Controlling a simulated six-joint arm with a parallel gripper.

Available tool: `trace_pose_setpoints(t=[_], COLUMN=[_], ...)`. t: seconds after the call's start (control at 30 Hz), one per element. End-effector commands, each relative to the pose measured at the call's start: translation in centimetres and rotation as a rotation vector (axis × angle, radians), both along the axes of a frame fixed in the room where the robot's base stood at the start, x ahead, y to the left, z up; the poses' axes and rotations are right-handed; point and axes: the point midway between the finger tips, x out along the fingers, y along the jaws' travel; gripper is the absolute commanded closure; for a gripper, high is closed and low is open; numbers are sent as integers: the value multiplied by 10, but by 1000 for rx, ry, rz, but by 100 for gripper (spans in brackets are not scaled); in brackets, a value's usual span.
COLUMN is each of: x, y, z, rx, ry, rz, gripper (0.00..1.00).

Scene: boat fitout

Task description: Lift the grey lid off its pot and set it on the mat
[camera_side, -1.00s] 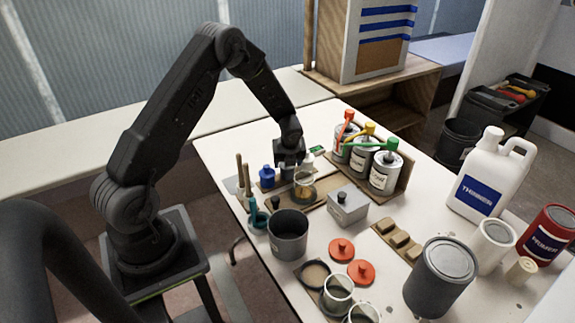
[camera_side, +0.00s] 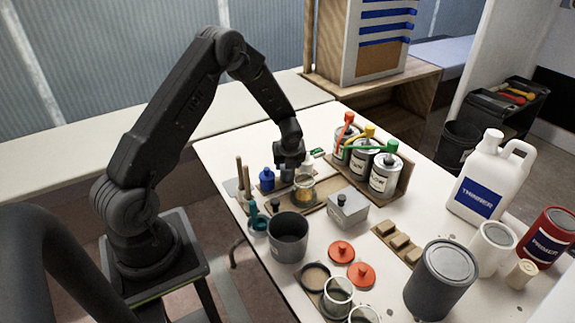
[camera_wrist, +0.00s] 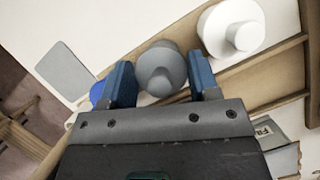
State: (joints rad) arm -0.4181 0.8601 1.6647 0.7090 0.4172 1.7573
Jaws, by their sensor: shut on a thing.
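My gripper (camera_side: 290,165) points down over the far left part of the table. In the wrist view its blue fingers (camera_wrist: 162,85) are shut on the grey lid (camera_wrist: 163,66), a round piece with a knob, one finger on each side. A small grey pot (camera_side: 287,174) shows just below the gripper in the side view; I cannot tell whether the lid is clear of it. A flat grey square, seemingly the mat (camera_wrist: 65,70), lies to the left of the fingers, and shows in the side view (camera_side: 231,187).
A white lidded pot (camera_wrist: 232,28) stands close right of the fingers. A grey box (camera_side: 347,211) and an open dark pot (camera_side: 288,238) stand nearer the camera.

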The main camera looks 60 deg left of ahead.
Motion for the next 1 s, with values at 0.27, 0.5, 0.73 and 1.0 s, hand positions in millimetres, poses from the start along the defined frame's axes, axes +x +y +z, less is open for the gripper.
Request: trace_pose_setpoints(t=[0.27, 0.5, 0.73, 1.0], x=[0, -48, -82, -96], y=[1, 33, 56, 65], z=[41, 71, 95, 108], rx=[1, 1, 0, 1], ry=[-5, -3, -3, -1], rz=[3, 8, 6, 1], gripper=[66, 66, 66, 66])
